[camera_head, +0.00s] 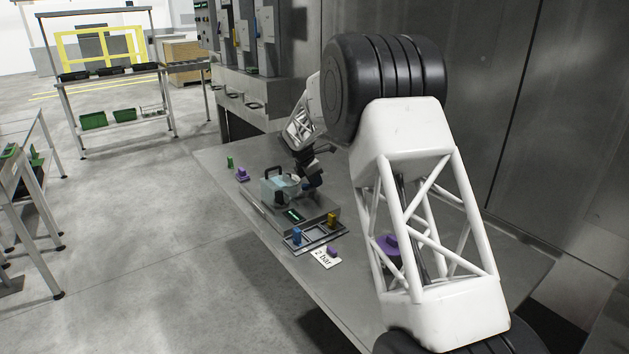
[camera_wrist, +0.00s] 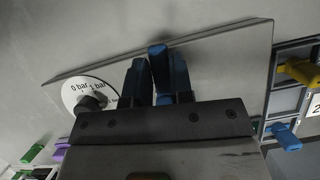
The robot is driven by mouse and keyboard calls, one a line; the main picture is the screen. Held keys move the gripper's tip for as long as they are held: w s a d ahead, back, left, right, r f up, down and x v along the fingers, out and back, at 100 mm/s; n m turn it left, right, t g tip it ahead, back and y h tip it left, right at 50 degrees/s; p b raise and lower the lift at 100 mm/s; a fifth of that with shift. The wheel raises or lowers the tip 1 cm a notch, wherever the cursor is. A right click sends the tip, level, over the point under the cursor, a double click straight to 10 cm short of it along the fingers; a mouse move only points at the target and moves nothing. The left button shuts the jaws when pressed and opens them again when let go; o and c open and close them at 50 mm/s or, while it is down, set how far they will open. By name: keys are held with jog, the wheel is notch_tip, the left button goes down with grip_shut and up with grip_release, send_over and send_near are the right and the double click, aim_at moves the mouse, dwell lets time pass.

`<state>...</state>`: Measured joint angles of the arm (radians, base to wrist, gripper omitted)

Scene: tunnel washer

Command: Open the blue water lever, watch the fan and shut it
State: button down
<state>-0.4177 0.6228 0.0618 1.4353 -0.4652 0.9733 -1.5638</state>
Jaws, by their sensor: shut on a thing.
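In the wrist view, the two dark blue fingers of my gripper (camera_wrist: 158,82) are closed around a blue lever (camera_wrist: 157,52), whose rounded end shows between and above them. The lever's base is hidden by the fingers and the gripper body. In the head view, my gripper (camera_head: 310,181) is down at the right side of the small tabletop machine, and the lever cannot be made out there. A fan cannot be clearly made out in either view.
The machine has a pale clear tub (camera_head: 272,190) and a small green-lit display (camera_head: 293,216). A dial marked 0 bar and 1 bar (camera_wrist: 75,91) has a dark knob. In front are a tray (camera_head: 314,240) with blue and yellow pieces and a "2 bar" card (camera_head: 322,262).

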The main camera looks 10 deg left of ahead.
jog(key=shift+r+m, duration=0.1)
jog(key=shift+m, duration=0.2)
jog(key=m, duration=0.1)
jog(key=s+m+g+h, duration=0.1)
jog(key=m, duration=0.1)
jog(key=shift+d, duration=0.3)
jog(key=m, duration=0.1)
jog(key=s+m+g, duration=0.1)
jog(key=m, duration=0.1)
jog(key=m+g, duration=0.1)
jog(key=shift+s+d+m, duration=0.15)
jog(key=shift+s+m, duration=0.15)
jog(key=shift+m, duration=0.1)
jog(key=m+g, duration=0.1)
jog(key=m, duration=0.1)
jog(key=s+m, duration=0.1)
jog(key=m, duration=0.1)
jog(key=shift+s+a+g, duration=0.2)
jog(key=shift+g, duration=0.2)
jog(key=shift+s+a+m+g+y, duration=0.2)
jog(key=shift+s+m+g+y, duration=0.1)
jog(key=shift+m, duration=0.75)
jog(key=shift+s+a+m+g+y, duration=0.15)
jog(key=shift+s+m+g+y, duration=0.15)
jog(key=shift+m, duration=0.75)
jog(key=c, duration=1)
grip_release()
jog(key=shift+a, duration=0.1)
